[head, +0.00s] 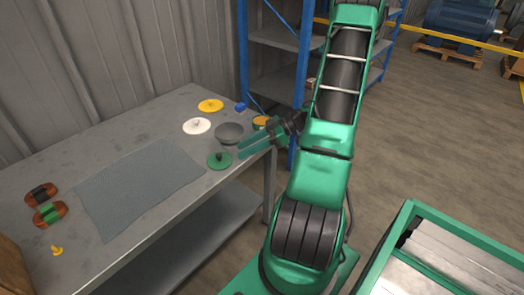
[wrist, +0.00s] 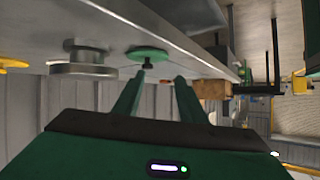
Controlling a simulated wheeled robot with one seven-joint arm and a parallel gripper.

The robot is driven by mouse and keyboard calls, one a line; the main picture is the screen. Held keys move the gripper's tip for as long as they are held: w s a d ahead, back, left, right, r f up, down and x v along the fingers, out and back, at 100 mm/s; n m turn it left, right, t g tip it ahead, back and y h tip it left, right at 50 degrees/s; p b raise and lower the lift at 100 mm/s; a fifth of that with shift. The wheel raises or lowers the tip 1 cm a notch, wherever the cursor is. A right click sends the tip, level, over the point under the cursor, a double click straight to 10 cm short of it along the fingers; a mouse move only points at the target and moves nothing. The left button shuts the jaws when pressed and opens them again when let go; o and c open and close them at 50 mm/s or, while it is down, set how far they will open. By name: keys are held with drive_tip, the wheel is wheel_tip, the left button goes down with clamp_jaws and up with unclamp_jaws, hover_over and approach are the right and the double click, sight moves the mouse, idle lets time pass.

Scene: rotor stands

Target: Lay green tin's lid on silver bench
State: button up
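The green lid (head: 219,160), a flat disc with a dark knob, lies knob up on the silver-grey bench (head: 150,120), near its right edge. My gripper (head: 240,151) reaches in from the right, its fingers spread and empty, tips just short of the lid. The wrist view shows the bench upside down, with the green lid (wrist: 150,54) and its knob just beyond the open fingertips (wrist: 160,76), nearer the left finger. No gap between lid and bench is visible. I cannot make out a green tin.
A grey round dish (head: 230,134) stands just behind the lid. A white lid (head: 197,126), a yellow lid (head: 210,105) and a small blue object (head: 240,106) lie farther back. A grey mat (head: 138,185) lies to the left. A blue shelf (head: 275,60) stands behind.

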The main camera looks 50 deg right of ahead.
drive_tip(key=s+a+r+m+g+h, duration=0.3)
drive_tip(key=s+r+m, duration=0.4)
drive_tip(key=s, duration=0.3)
drive_tip(key=s+a+r+m+g+h, duration=0.4)
drive_tip(key=s+a+r+m+h, duration=0.2)
drive_tip(key=s+r+m, duration=0.2)
drive_tip(key=shift+s+r+h, duration=0.3)
drive_tip(key=shift+s+h, duration=0.1)
drive_tip(key=shift+s, duration=0.85)
drive_tip(key=shift+w+f+g, duration=0.25)
drive_tip(key=shift+w+g, duration=0.05)
drive_tip(key=shift+w, duration=0.35)
